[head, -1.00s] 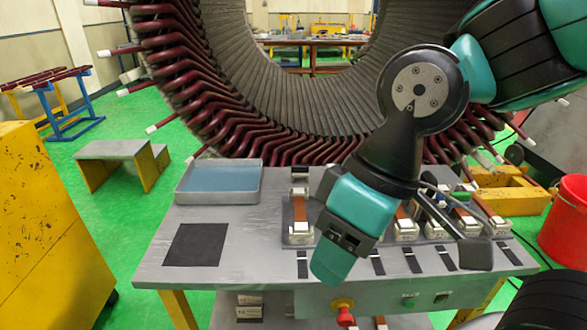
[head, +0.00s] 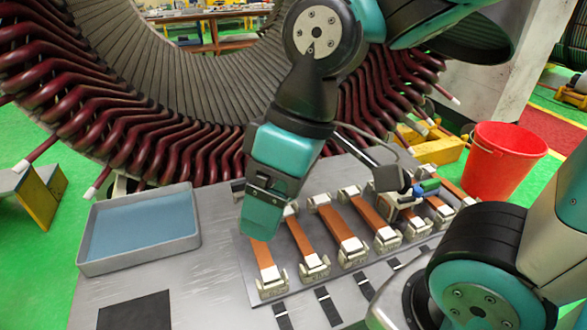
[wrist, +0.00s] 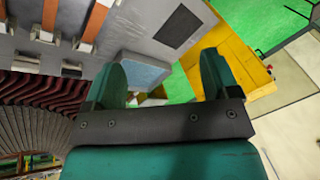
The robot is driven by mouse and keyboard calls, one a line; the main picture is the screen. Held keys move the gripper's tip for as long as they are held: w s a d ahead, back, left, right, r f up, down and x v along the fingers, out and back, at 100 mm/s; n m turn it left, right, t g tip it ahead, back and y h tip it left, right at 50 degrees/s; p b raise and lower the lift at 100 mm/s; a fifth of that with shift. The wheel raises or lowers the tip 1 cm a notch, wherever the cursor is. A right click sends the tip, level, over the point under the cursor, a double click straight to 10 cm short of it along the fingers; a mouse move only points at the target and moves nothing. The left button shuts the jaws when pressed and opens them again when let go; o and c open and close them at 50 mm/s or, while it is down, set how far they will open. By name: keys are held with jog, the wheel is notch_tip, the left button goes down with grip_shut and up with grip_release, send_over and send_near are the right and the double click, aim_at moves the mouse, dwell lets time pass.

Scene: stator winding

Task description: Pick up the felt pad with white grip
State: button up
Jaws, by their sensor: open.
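Which one the task means cannot be told. My gripper (head: 262,212) is above the left end of the row, tilted downward, and hides part of the leftmost strip (head: 262,256). In the wrist view my gripper (wrist: 160,82) has its two teal fingers wide apart with nothing between them.
A grey tray with a blue inside (head: 140,228) and a black mat (head: 135,312) are on the table left of the plate. Small black strips (head: 327,307) lie along the plate's front. The big stator (head: 200,110) stands close behind.

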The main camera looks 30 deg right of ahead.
jog(key=w+d+f+n+h+b, duration=0.15)
jog(key=w+d, duration=0.25)
jog(key=w, duration=0.5)
jog(key=w+d+f+n, duration=0.1)
jog(key=w+d+n, duration=0.15)
jog(key=w, duration=0.65)
jog(key=w+d+f+n+h, duration=0.1)
jog(key=w+d+f+n, duration=0.45)
jog(key=w+d, duration=0.9)
jog(key=shift+m, duration=0.75)
jog(key=f, duration=0.4)
jog(key=f+p, duration=0.1)
jog(key=f, duration=0.4)
jog(key=f+p, duration=0.1)
jog(key=f, duration=0.3)
jog(key=shift+s+d+f, duration=0.15)
jog(key=shift+s+f, duration=0.1)
jog(key=shift+s, duration=0.15)
jog(key=f+p, duration=0.1)
jog(key=f, duration=0.1)
jog(key=a+f+p, duration=0.1)
jog(key=f, duration=0.1)
jog(key=shift+a+f, duration=0.2)
jog(key=shift+f, duration=0.65)
jog(key=c, duration=1)
